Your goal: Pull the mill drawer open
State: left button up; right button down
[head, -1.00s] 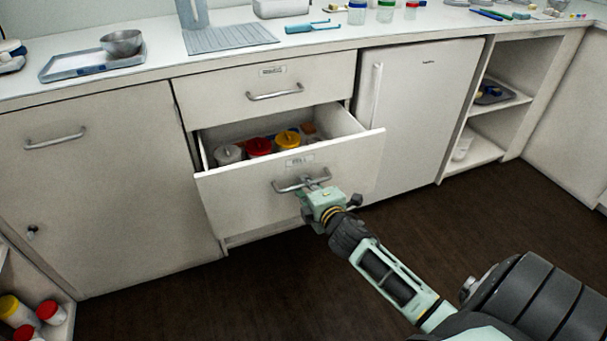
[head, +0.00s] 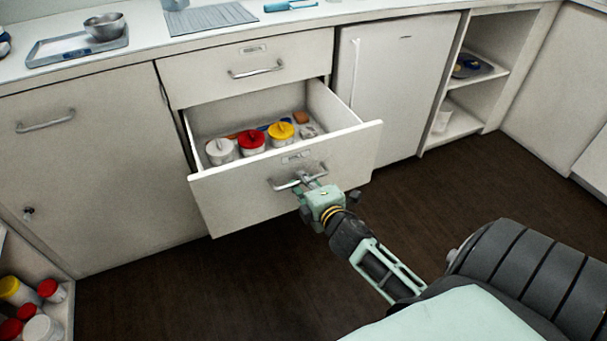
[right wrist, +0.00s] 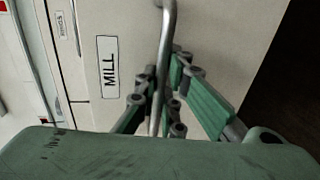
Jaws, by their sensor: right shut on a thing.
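The mill drawer (head: 235,199) is the lower drawer of the cabinet and stands well open, its inside showing. Its front carries a label that reads MILL in the right wrist view (right wrist: 109,68). My right gripper (head: 309,183) is shut on the drawer's metal bar handle (head: 284,185); in the right wrist view the handle (right wrist: 166,45) runs between the fingers. Jars with a white lid (head: 220,146), a red lid (head: 251,139) and a yellow lid (head: 281,131) stand inside the drawer, with small items behind them. My left gripper is not in view.
A shut upper drawer (head: 205,84) is above it. A small white fridge (head: 395,100) and open shelves (head: 460,119) stand to the right. Several jars (head: 40,328) sit in a low compartment at lower left. Dark floor (head: 180,290) in front is clear.

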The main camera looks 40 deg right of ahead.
jog(key=c, duration=1.8)
grip_release()
jog(key=shift+c, duration=0.2)
jog(key=shift+s, duration=0.1)
jog(key=v, duration=1.1)
jog(key=shift+s, duration=0.35)
jog(key=shift+a, duration=0.1)
